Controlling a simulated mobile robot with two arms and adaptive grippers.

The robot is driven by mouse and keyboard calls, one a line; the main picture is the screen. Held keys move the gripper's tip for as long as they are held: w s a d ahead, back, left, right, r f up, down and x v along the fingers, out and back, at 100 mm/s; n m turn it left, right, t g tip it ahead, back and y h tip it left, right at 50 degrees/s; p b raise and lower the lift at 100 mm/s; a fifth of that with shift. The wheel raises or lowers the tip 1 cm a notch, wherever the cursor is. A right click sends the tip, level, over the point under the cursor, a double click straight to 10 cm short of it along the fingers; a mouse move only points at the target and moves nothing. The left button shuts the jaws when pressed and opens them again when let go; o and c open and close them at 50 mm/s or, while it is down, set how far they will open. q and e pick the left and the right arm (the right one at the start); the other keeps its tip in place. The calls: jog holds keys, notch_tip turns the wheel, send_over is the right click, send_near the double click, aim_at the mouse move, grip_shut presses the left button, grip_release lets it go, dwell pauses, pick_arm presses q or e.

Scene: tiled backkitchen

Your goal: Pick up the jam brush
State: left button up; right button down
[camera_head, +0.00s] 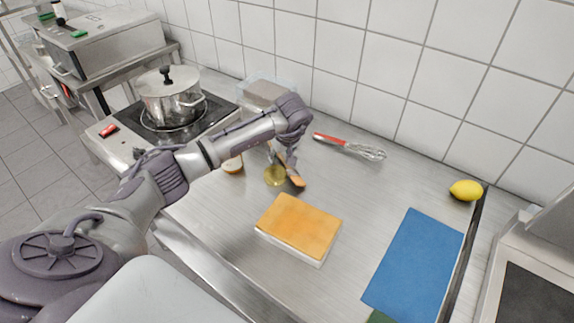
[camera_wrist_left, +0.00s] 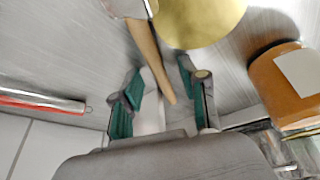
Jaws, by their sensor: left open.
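The jam brush lies on the steel worktop, its wooden handle (camera_wrist_left: 146,52) in the left wrist view running between my open fingers. In the head view its brownish front part (camera_head: 297,181) shows just beyond my fingers; the rest is hidden by my gripper. My left gripper (camera_head: 288,163) is open and low over the worktop. In the left wrist view its two green-padded fingers (camera_wrist_left: 160,95) stand on either side of the handle's end, with gaps. Whether they touch it I cannot tell. My right gripper is not in view.
A gold round lid (camera_head: 275,175) is right beside the brush. An orange jar (camera_wrist_left: 285,85) stands nearby. A red-handled whisk (camera_head: 350,146) lies behind. An orange-topped block (camera_head: 298,225), blue mat (camera_head: 415,265) and lemon (camera_head: 466,190) lie around. A pot (camera_head: 170,95) stands on the left.

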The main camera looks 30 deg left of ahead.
pick_arm(q)
grip_shut()
jog(key=shift+r, duration=0.1)
